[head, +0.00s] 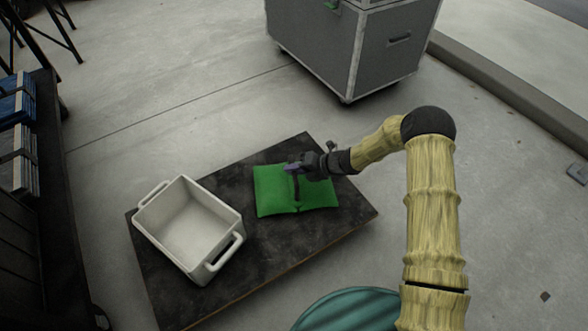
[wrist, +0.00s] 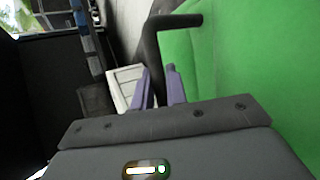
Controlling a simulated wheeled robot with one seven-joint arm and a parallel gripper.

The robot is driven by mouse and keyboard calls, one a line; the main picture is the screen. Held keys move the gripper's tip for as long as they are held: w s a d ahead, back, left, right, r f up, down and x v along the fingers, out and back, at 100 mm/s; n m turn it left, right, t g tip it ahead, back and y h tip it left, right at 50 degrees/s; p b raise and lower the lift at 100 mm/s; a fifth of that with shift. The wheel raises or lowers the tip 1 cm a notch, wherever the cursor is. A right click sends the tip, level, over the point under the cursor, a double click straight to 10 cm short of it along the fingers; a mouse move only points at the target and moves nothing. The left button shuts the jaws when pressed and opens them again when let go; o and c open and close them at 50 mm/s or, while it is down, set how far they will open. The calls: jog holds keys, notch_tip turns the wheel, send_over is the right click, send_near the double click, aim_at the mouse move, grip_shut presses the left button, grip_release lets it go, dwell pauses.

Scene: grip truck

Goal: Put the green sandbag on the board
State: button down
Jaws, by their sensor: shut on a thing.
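The green sandbag (head: 270,195) is over the dark board (head: 300,240), towards its far right part. Whether it rests on the board or hangs just above it, I cannot tell. My gripper (head: 292,168) is at the middle of the bag, with its purple fingers shut on the bag's dark handle. In the wrist view my gripper (wrist: 160,90) has the dark handle (wrist: 165,22) at its fingers. There the green sandbag (wrist: 250,60) fills the right side. My gripper hides part of the bag's upper edge in the head view.
A white open bin (head: 205,238) with two handles stands on the board's left part. A grey wheeled case (head: 340,55) stands beyond the board. A dark rack (head: 35,240) with blue and white stacks is at the left. The board's near right part is clear.

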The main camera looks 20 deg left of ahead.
jog(key=c, duration=1.4)
grip_release()
jog(key=shift+d+r+p, duration=0.35)
jog(key=shift+r+p, duration=0.05)
jog(key=p+v, duration=0.5)
jog(key=v, duration=0.6)
jog(key=shift+d, duration=0.15)
